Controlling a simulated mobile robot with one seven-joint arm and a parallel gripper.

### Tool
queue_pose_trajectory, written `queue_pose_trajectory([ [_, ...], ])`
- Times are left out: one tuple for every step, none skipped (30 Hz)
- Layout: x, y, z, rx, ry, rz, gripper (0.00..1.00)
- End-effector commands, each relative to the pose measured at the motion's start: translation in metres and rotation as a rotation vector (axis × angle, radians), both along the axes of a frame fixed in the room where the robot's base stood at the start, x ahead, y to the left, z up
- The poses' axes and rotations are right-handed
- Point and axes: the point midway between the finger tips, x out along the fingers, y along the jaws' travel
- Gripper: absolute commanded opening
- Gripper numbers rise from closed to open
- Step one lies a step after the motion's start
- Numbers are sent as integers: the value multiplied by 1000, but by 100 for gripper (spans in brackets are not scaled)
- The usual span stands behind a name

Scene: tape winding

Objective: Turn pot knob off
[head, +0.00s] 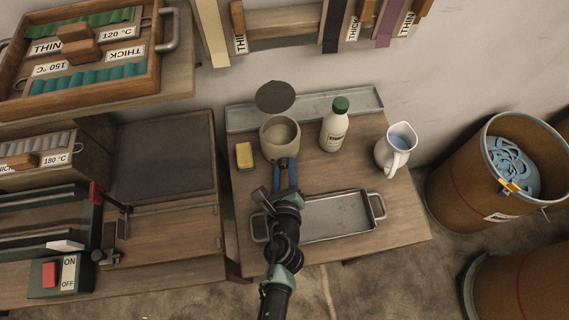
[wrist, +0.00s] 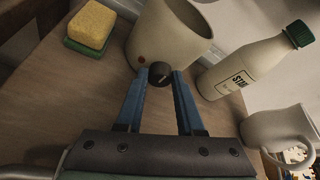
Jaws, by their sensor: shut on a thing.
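The pot (head: 281,143) is cream coloured and stands on the wooden table, open at the top, with pale contents inside. In the wrist view the pot (wrist: 150,35) has a dark round knob (wrist: 160,73) low on its near side, with a small orange-brown dot (wrist: 141,60) to its left. My gripper (wrist: 160,80) has blue fingers, one on each side of the knob, and is shut on it. In the head view my gripper (head: 286,170) reaches the pot's front, and my arm hides most of the knob. The knob's setting cannot be read clearly.
A yellow and green sponge (head: 244,156) lies left of the pot. A green-capped bottle (head: 335,125) and a white pitcher (head: 396,150) stand to the right. A metal tray (head: 340,214) lies in front, partly under my arm. A dark round disc (head: 275,97) is behind the pot.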

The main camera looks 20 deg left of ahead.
Motion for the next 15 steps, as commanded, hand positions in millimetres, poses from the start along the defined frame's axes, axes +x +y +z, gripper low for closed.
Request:
queue_pose_trajectory([
  [0, 0, 0, -3, -1, 1, 0],
  [0, 0, 0, -3, -1, 1, 0],
  [0, 0, 0, -3, -1, 1, 0],
  [0, 0, 0, -3, -1, 1, 0],
  [0, 0, 0, -3, -1, 1, 0],
  [0, 0, 0, -3, -1, 1, 40],
  [0, 0, 0, -3, -1, 1, 46],
  [0, 0, 0, -3, -1, 1, 51],
  [0, 0, 0, -2, -1, 1, 58],
  [0, 0, 0, -2, -1, 1, 64],
  [0, 0, 0, -2, -1, 1, 67],
  [0, 0, 0, -2, -1, 1, 67],
  [0, 0, 0, -1, 0, 0, 67],
  [0, 0, 0, -1, 0, 0, 67],
  [0, 0, 0, -1, 0, 0, 67],
])
